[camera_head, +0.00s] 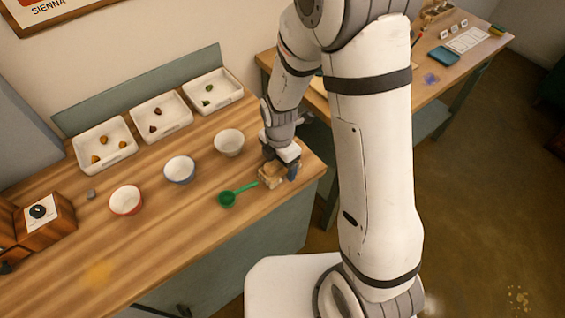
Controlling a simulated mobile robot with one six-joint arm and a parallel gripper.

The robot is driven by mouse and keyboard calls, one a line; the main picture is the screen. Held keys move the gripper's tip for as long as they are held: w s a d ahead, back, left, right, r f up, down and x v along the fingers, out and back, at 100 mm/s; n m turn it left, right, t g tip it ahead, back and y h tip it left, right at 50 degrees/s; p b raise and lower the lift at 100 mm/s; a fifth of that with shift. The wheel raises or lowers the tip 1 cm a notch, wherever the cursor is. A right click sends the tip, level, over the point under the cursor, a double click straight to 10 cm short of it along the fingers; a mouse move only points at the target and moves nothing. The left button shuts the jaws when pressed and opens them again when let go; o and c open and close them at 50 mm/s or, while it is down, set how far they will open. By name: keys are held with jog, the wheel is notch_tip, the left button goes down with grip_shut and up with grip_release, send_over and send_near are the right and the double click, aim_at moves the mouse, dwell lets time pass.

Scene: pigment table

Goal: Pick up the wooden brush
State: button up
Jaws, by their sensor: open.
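A tan, blocky wooden thing (269,181), which looks like the wooden brush, lies near the right end of the wooden table. My gripper (280,170) is right over it, pointing down, with its jaws open. One dark finger shows at the right of the brush. The gripper hides part of the brush, and I cannot tell whether the fingers touch it.
A green scoop (229,197) lies just left of the brush. A white bowl (229,143), a blue-rimmed bowl (180,170) and a red-rimmed bowl (126,201) stand further left. White trays (190,103) with pigment lumps line the back. The front table top is mostly clear.

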jog(key=shift+f, duration=0.1)
jog(key=shift+c, duration=0.2)
jog(key=c, duration=1.1)
notch_tip(320, 180, up, 10)
jog(key=shift+r+b, duration=0.1)
jog(key=shift+b, duration=0.5)
jog(key=o, duration=0.4)
jog(key=shift+c, duration=1.1)
